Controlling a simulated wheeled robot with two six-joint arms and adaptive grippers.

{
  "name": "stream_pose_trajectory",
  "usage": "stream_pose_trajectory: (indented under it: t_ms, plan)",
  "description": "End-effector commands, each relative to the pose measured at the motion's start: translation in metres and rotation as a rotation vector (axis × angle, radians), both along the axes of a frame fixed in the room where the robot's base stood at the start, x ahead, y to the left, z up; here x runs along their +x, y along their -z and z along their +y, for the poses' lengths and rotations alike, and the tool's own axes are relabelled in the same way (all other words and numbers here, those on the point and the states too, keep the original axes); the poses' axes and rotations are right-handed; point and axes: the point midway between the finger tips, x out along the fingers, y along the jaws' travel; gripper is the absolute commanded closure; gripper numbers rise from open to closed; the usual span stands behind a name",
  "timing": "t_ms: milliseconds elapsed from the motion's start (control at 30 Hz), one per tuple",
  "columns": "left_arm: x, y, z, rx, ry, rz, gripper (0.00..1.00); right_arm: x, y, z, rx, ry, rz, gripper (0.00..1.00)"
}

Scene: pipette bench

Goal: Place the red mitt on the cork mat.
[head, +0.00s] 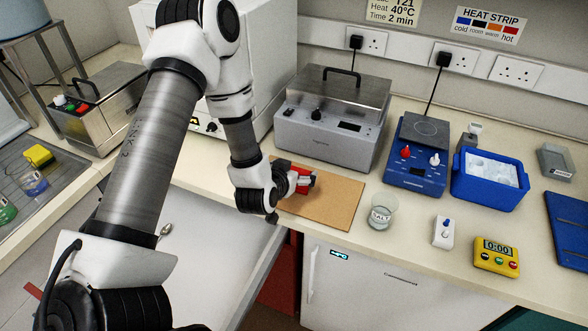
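The cork mat (338,208) is a flat tan board on the bench near its front edge. My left gripper (302,181) is over the left part of this mat, low down. A small red patch of the red mitt (305,188) shows right at its fingertips. Most of the mitt is hidden behind the gripper. I cannot tell whether the fingers are closed on it, or whether it touches the mat. My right gripper is not in view.
A grey lidded bath (330,130) stands behind the mat. A glass jar (381,212) is just right of it. A blue hotplate (415,165), a blue ice box (490,178), a white switch box (443,232) and a yellow timer (496,257) stand farther right.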

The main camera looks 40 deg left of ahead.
Motion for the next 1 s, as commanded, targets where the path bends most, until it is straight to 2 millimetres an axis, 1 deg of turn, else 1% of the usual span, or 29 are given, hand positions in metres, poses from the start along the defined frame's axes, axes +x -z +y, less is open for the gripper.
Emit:
stream_pose_trajectory:
  t_ms: [133, 200, 267, 367, 400, 500, 533, 600, 800, 900, 1000]
  plan:
    - [0.0, -0.001, 0.0, 0.0, 0.0, 0.0, 0.0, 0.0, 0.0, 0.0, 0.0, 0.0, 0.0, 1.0]
    - [0.0, -0.005, 0.0, 0.0, 0.0, 0.0, 0.0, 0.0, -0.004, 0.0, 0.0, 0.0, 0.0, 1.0]
    - [-0.005, -0.004, -0.001, -0.001, 0.0, 0.001, 0.0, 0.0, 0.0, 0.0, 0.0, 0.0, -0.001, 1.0]
    - [-0.02, -0.012, -0.005, -0.004, -0.002, 0.0, 0.0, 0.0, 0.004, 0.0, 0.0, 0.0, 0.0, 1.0]
    - [-0.029, -0.016, -0.007, -0.004, -0.001, 0.001, 0.0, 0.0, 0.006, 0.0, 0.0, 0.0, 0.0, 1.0]
    - [-0.053, -0.032, -0.013, -0.005, -0.001, 0.002, 0.0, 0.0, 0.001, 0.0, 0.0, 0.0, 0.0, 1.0]
    - [-0.056, -0.042, -0.013, 0.001, 0.0, 0.004, 0.0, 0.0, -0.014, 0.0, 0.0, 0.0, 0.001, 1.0]
    - [-0.061, -0.049, -0.014, 0.006, -0.002, 0.01, 0.0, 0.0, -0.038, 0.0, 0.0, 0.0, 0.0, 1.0]
    - [-0.08, -0.058, -0.019, 0.001, 0.001, 0.007, 0.0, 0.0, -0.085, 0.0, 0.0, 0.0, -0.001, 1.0]
    - [-0.092, -0.061, -0.022, 0.002, 0.001, 0.007, 0.0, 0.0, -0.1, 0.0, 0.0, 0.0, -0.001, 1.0]
    - [-0.099, -0.062, -0.024, 0.0, 0.0, 0.004, 0.0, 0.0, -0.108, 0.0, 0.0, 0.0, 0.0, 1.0]
